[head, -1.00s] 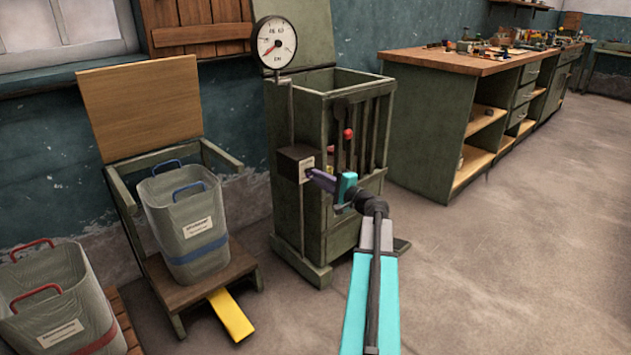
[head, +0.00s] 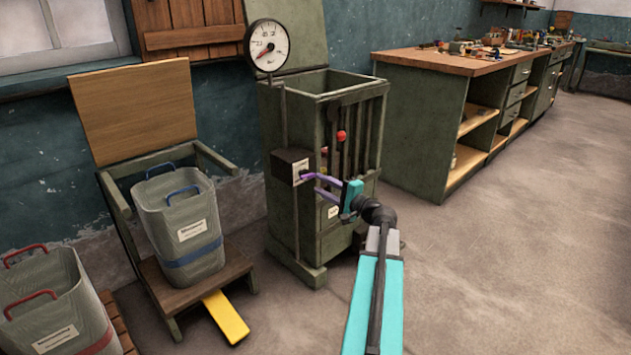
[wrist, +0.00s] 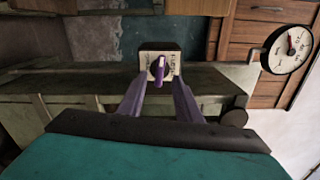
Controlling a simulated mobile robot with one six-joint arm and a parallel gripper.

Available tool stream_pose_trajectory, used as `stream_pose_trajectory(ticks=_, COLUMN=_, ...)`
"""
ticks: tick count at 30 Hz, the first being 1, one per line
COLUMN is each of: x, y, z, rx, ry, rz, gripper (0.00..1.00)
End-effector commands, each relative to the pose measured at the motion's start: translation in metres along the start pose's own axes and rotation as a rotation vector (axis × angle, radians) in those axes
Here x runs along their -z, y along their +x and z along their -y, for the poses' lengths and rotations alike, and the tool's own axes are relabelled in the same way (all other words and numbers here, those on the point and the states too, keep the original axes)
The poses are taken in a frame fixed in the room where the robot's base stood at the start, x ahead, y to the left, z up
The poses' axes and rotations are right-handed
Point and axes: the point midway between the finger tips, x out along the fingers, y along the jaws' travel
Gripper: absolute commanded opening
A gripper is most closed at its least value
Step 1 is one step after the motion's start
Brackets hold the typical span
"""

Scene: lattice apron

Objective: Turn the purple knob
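The purple knob (wrist: 159,68) shows in the wrist view on a pale plate (wrist: 146,66) fixed to a dark box. It looks like a narrow upright bar. My gripper (wrist: 158,88) is open, with its two purple fingers apart and the knob just ahead of and between the tips; I see no contact. In the head view, my gripper (head: 311,184) is close in front of the dark box (head: 287,165). There the knob is hard to tell from the purple fingertips.
A round gauge (head: 268,47) stands on a pole above the box. A green slatted bin frame (head: 305,215) with a red-knobbed lever (head: 341,136) is beside it. Grey bins (head: 180,225) stand left, a long workbench (head: 425,60) right. The floor in front is clear.

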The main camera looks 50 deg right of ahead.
Motion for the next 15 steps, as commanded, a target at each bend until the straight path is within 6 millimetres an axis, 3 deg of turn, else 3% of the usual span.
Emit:
stream_pose_trajectory(ticks=9, x=0.000, y=-0.055, z=0.002, rx=0.001, ry=0.000, rz=-0.003, gripper=0.31)
stream_pose_trajectory(ticks=15, x=0.000, y=-0.078, z=0.001, rx=0.001, ry=0.000, rz=-0.002, gripper=0.31)
